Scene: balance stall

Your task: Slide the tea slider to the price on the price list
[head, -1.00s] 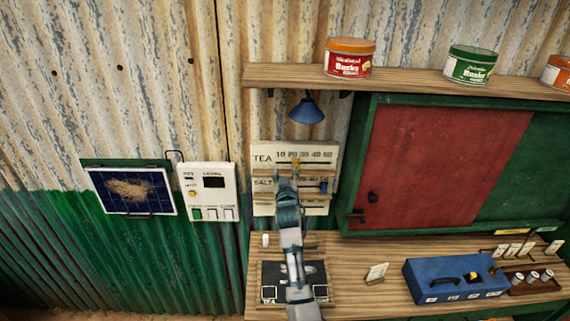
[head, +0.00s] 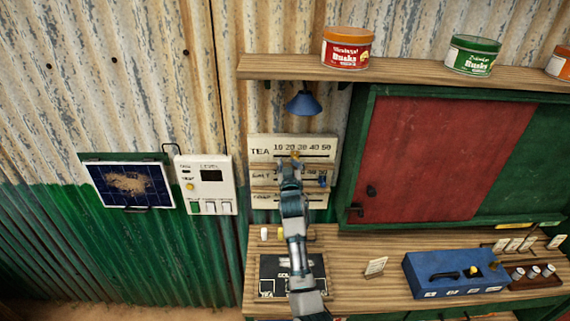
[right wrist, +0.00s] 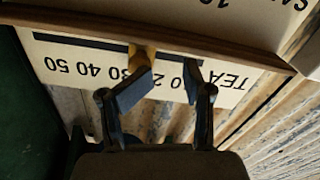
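The slider board (head: 262,141) hangs on the wall, with a TEA row marked 10 to 50 at its top. The yellow tea slider (head: 295,154) sits between the 20 and 30 marks. My right gripper (head: 291,164) is at the board, just below the slider. In the right wrist view, where the board is upside down, the fingers (right wrist: 167,80) stand apart and the yellow slider (right wrist: 144,58) is at the left finger's tip; contact is unclear.
A blue lamp (head: 305,104) hangs above the board under the shelf (head: 420,82). A red-and-green cabinet (head: 430,150) stands right of it. The counter (head: 350,295) holds a small card (head: 376,267) and a blue box (head: 455,273).

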